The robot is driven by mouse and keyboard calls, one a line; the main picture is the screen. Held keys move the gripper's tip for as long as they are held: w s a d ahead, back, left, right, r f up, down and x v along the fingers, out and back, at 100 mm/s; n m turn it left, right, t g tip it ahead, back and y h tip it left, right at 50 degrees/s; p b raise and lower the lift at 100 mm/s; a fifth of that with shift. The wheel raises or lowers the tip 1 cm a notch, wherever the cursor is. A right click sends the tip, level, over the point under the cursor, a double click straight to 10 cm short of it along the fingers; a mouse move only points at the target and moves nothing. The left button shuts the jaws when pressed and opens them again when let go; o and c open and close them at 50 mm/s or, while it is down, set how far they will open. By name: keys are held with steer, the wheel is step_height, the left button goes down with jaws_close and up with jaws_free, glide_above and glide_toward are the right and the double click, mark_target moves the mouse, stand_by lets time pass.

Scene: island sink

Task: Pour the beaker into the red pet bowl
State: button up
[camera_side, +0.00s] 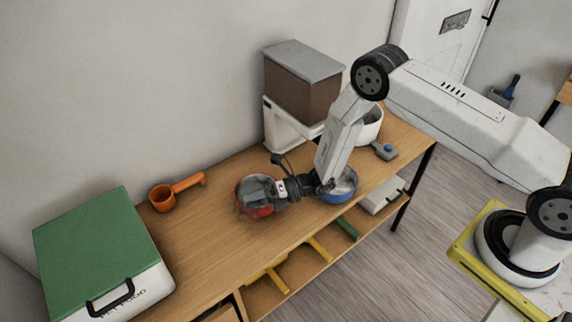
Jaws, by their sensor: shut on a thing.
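The red pet bowl (263,212) sits on the wooden table. The beaker (257,190), grey and see-through, is over the red bowl and covers much of its inside. My gripper (281,189) is shut on the beaker from its right side. The beaker looks tilted on its side with its far end to the left. I cannot tell whether it touches the bowl or whether anything is flowing out. The bowl's contents are hidden.
A blue bowl (342,188) stands just right, partly behind my wrist. An orange scoop (163,198) lies left, beyond it a green-lidded box (95,240). A brown container with grey lid (300,85) stands behind. The table (205,235) is clear between scoop and red bowl.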

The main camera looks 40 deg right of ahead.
steer(key=shift+f+n, duration=0.1)
steer(key=shift+n, duration=0.4)
steer(key=shift+a+r+n+h, duration=0.1)
steer(key=shift+r+n+h, duration=0.2)
steer(key=shift+n+h, duration=0.25)
steer(key=shift+f+n+h, duration=0.15)
steer(key=shift+n+h, duration=0.1)
steer(key=shift+n, duration=0.4)
steer(key=shift+s+a+n+t+h, duration=0.15)
steer(key=shift+n+t+h, duration=0.3)
steer(key=shift+n, duration=0.25)
steer(key=shift+s+a+f+n+h, duration=0.35)
steer(key=shift+s+f+n, duration=0.15)
steer(key=shift+f, duration=0.25)
steer(key=shift+s+a+n+t, duration=0.3)
steer(key=shift+a+n+t, duration=0.05)
steer(key=shift+n, duration=0.25)
steer(key=shift+s+a+f+n+t+h, duration=0.15)
steer(key=shift+f+n+h, duration=0.1)
steer(key=shift+f, duration=0.3)
steer(key=shift+s+a+f+n+t+h, duration=0.1)
steer(key=shift+s+f+n+h, duration=0.1)
steer(key=shift+f, duration=0.4)
steer(key=shift+s+a+f+n+t+h, duration=0.15)
steer(key=shift+f+n, duration=0.1)
steer(key=shift+f, duration=0.3)
steer(key=shift+s+a+n+h, duration=0.3)
steer(key=shift+n+h, duration=0.1)
steer(key=shift+n, duration=0.2)
steer(key=shift+t, duration=0.3)
